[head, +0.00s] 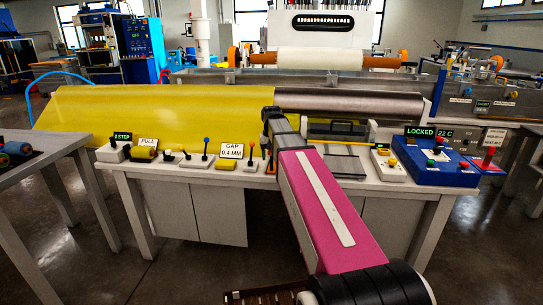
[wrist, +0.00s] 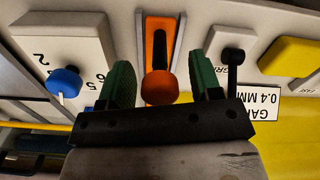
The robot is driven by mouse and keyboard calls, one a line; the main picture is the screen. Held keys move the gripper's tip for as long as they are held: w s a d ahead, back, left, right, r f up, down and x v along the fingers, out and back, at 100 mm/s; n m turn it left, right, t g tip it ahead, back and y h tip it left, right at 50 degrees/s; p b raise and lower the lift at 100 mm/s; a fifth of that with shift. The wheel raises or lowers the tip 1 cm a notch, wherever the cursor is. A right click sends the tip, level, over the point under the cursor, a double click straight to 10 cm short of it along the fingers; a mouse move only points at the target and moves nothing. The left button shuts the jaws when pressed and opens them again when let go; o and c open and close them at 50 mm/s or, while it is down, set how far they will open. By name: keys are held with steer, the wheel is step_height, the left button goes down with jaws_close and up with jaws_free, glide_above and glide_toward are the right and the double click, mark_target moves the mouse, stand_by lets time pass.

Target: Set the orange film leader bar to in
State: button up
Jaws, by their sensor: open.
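The orange film leader bar (wrist: 159,86) shows in the wrist view as a dark lever with a round orange knob on an upright orange slotted plate (wrist: 151,60). My gripper (wrist: 156,76) is open, with one green finger on each side of the knob and a gap visible on both sides. I cannot tell how deep the knob sits between the fingers. In the head view my gripper (head: 272,113) is above the back of the bench, and my arm hides most of the bar.
In the wrist view a blue-knob dial (wrist: 64,82) stands left and a black-knob lever (wrist: 233,62) stands close right. In the head view a yellow film sheet (head: 150,108) lies behind the bench, a gap sign (head: 232,151) left, and a blue control box (head: 430,170) right.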

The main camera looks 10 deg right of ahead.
jaws_close()
steer(key=w+d, duration=0.2)
steer(key=w, duration=0.4)
steer(key=w+d, duration=0.2)
steer(key=w, duration=0.5)
steer(key=w+d, duration=0.2)
steer(key=w, duration=0.4)
steer(key=shift+w+d, duration=0.15)
steer(key=shift+w, duration=0.1)
steer(key=shift+w+r, duration=0.1)
jaws_free()
step_height(320, 180, up, 11)
